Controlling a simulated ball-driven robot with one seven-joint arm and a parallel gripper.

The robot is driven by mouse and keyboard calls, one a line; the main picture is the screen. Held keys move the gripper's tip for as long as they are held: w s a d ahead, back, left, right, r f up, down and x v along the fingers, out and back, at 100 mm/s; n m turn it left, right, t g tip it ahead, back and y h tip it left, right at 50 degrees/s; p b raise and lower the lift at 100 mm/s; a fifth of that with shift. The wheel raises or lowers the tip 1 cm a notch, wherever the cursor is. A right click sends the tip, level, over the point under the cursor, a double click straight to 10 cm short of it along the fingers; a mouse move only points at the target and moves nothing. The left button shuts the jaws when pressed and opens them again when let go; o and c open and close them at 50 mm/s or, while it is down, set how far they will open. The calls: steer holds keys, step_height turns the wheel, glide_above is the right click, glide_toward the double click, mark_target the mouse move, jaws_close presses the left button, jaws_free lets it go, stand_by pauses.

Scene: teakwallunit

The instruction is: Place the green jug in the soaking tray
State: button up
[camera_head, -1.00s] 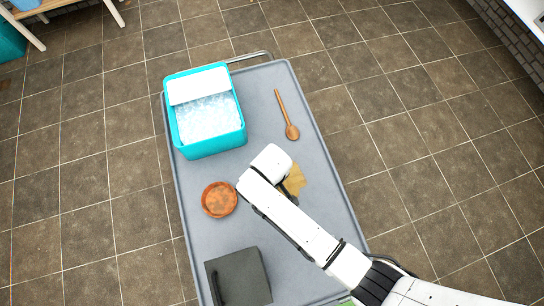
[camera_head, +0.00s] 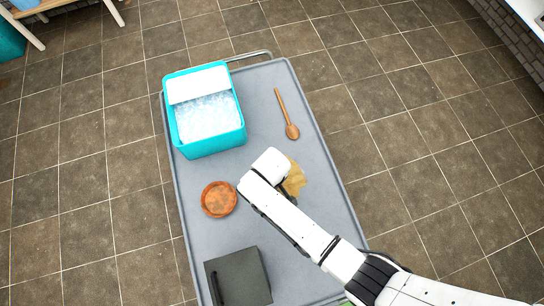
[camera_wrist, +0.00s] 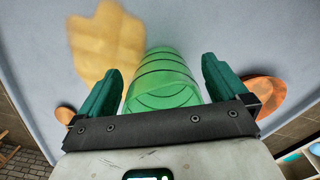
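The green jug (camera_wrist: 163,82), with dark rings around it, shows in the wrist view between my gripper's two green fingers. My gripper (camera_wrist: 162,75) is open, with a narrow gap on each side of the jug. In the head view my white arm hides the jug and the fingers. The soaking tray appears to be the teal tub (camera_head: 212,145) at the far left of the grey trolley top, filled with white, foamy-looking contents. A white panel covers its back part. My arm's end is in front of the tub, to its right.
A round terracotta dish (camera_head: 219,199) lies left of my arm. A tan cloth-like piece (camera_head: 296,180) lies at its right. A wooden spoon (camera_head: 287,115) lies at the far right. A dark grey box (camera_head: 240,277) stands at the near left. The trolley (camera_head: 262,100) has a raised rim.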

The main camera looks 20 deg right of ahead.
step_height(320, 180, up, 12)
steer(key=p, duration=0.1)
steer(key=shift+r, duration=0.2)
stand_by(0.3)
steer(key=s+d+r+m, duration=0.1)
steer(key=s+d, duration=0.2)
steer(key=d, duration=0.3)
steer(key=s+d+r+m, duration=0.2)
steer(key=s+d, duration=0.1)
steer(key=d, duration=0.3)
steer(key=shift+d, duration=0.35)
steer(key=s+d+r+m, duration=0.1)
steer(key=s+d, duration=0.1)
steer(key=s+d+r+m, duration=0.1)
steer(key=s+d+r, duration=0.1)
steer(key=s, duration=0.1)
steer(key=s+d+r+m+t, duration=0.1)
steer(key=s+d+r, duration=0.1)
steer(key=s+d, duration=0.1)
steer(key=shift+s+d+r+m, duration=0.1)
steer(key=shift+m, duration=0.2)
steer(key=shift+c, duration=0.8)
steer(key=shift+s+r, duration=0.1)
steer(key=shift+c, duration=1.2)
